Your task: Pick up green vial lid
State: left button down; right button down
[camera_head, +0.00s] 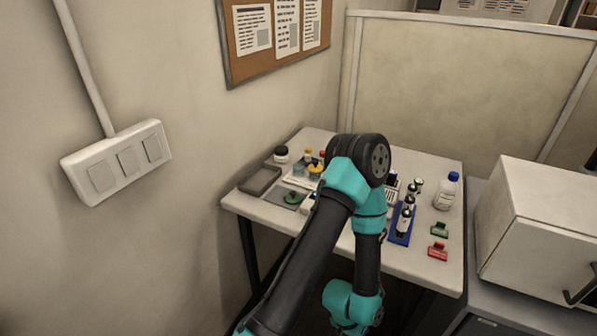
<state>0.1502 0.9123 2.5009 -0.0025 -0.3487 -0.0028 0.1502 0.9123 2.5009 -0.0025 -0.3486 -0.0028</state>
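A small green round piece (291,198), which looks like the green vial lid, lies on a grey mat (279,191) on the left part of the table. One of my arms, black and teal, crosses the middle of the view. It rises from the bottom to a bent elbow and folds back down over the table's front edge. No gripper fingers show on it, and my other arm does not show. The arm hides part of the table's middle, so I cannot tell what lies behind it.
The white table (330,140) holds a grey box (260,180), a black-capped jar (281,154), a blue rack (402,226) with dark-capped vials, a blue-capped bottle (448,191), a green clip (440,230) and a red clip (438,251). A white cabinet (540,225) stands right.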

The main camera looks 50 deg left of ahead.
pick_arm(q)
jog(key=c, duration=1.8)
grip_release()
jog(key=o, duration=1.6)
